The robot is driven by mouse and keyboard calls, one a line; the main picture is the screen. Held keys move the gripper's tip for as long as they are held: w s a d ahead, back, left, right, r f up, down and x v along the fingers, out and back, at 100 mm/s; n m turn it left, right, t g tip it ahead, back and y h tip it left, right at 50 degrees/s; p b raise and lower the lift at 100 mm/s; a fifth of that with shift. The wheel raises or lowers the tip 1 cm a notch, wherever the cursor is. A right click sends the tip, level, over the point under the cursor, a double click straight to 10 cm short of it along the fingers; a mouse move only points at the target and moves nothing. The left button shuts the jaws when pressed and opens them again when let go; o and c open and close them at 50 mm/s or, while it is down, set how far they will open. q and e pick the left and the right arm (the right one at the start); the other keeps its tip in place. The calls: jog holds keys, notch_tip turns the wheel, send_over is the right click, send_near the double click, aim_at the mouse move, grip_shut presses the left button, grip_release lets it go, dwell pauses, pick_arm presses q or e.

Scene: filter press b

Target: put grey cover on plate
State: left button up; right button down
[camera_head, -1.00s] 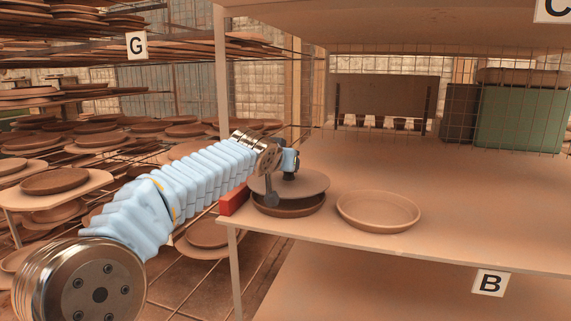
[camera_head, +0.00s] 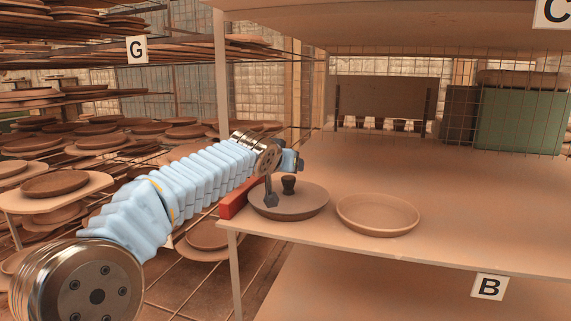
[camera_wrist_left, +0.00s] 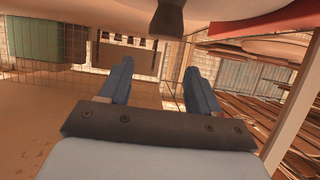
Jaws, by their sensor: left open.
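The grey cover (camera_head: 305,203), a brownish-grey disc with a dark knob (camera_head: 288,184), lies about level at the left end of shelf B. It hides the dark plate seen under it earlier. My left gripper (camera_head: 293,160) is just above and behind the knob, apart from it. In the left wrist view, which is upside down, my left gripper (camera_wrist_left: 157,85) has its two blue fingers spread with nothing between them. The knob (camera_wrist_left: 168,18) hangs from the top edge there, beyond the fingertips. My right gripper is not in view.
A lighter empty plate (camera_head: 378,214) stands just right of the cover. A red block (camera_head: 238,198) lies at its left, by the shelf post (camera_head: 222,80). The shelf board (camera_head: 460,210) is clear to the right. A green box (camera_head: 520,118) stands behind the mesh.

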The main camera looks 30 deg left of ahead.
pick_arm(q)
jog(key=b+v, duration=0.2)
jog(key=v, duration=0.9)
jog(key=shift+s+d, duration=0.15)
jog(key=shift+s, duration=0.25)
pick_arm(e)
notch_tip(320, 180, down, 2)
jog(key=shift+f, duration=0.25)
pick_arm(q)
jog(key=shift+s, duration=0.1)
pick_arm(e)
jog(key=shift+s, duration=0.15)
